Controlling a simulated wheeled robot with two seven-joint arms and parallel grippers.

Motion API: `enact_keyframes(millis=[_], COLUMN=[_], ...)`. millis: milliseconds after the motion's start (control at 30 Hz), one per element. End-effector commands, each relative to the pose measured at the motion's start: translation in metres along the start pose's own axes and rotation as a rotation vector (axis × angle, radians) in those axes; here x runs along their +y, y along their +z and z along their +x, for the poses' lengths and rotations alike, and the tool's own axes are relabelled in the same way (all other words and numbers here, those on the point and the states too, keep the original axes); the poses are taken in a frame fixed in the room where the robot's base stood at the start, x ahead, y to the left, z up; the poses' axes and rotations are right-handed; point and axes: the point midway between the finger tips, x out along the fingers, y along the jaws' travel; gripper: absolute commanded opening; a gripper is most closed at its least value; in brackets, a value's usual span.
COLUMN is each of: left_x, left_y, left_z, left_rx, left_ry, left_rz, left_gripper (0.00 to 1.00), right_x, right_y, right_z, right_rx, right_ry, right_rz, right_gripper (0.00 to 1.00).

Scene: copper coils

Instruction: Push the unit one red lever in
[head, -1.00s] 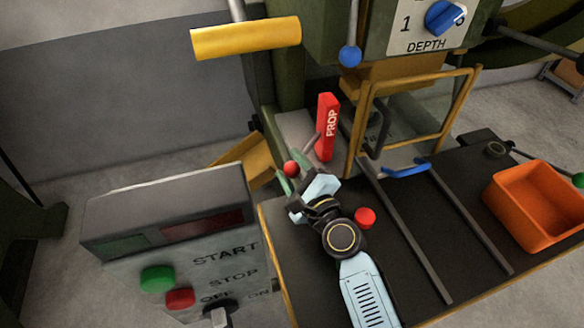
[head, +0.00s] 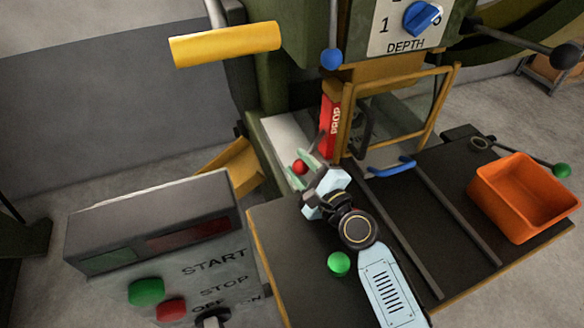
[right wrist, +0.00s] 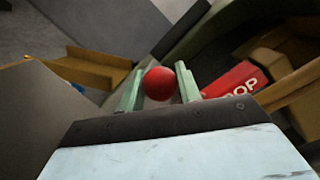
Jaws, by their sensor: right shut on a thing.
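The red lever's round knob (head: 300,166) is at the left side of the machine, below the red block marked PROP (head: 330,124). My right gripper (head: 302,172) is at the knob. In the right wrist view the red knob (right wrist: 159,83) sits between the two pale green fingers, which are shut on it. The PROP block stands close beside the yellow guard frame (head: 347,140), under the yellow part of the machine. The lever's rod is partly hidden. My left gripper is not in view.
A control box (head: 155,240) with green and red buttons stands at the left front. A green knob (head: 338,263) is beside my right forearm. A blue handle (head: 391,168) and an orange bin (head: 522,197) are to the right. Dark table top (head: 285,235) lies bare left of my arm.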

Motion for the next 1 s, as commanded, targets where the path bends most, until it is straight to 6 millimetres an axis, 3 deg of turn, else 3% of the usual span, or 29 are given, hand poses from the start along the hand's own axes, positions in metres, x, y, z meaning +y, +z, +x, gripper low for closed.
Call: enact_keyframes(millis=[133, 167, 300, 667, 767, 1000], left_x=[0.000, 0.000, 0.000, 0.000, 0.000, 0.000], left_y=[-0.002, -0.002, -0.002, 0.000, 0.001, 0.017], left_z=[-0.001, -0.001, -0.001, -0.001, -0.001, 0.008], left_rx=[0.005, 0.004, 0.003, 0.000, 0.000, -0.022], left_ry=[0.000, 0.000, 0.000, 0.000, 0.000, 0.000], left_rz=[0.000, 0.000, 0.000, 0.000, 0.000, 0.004], left_gripper=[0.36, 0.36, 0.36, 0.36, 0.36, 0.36], right_x=[-0.003, -0.004, -0.003, -0.002, -0.001, 0.000], right_y=[-0.005, -0.005, -0.004, -0.002, -0.003, -0.003], right_z=[-0.001, -0.001, -0.001, -0.005, -0.018, -0.072], right_rx=[0.010, 0.011, 0.009, 0.006, 0.007, 0.008], right_ry=[-0.009, -0.009, -0.008, -0.005, -0.003, -0.002], right_rz=[-0.005, -0.005, -0.004, -0.003, -0.003, -0.006], right_gripper=[0.00, 0.37, 0.54, 0.54, 0.54, 0.54])
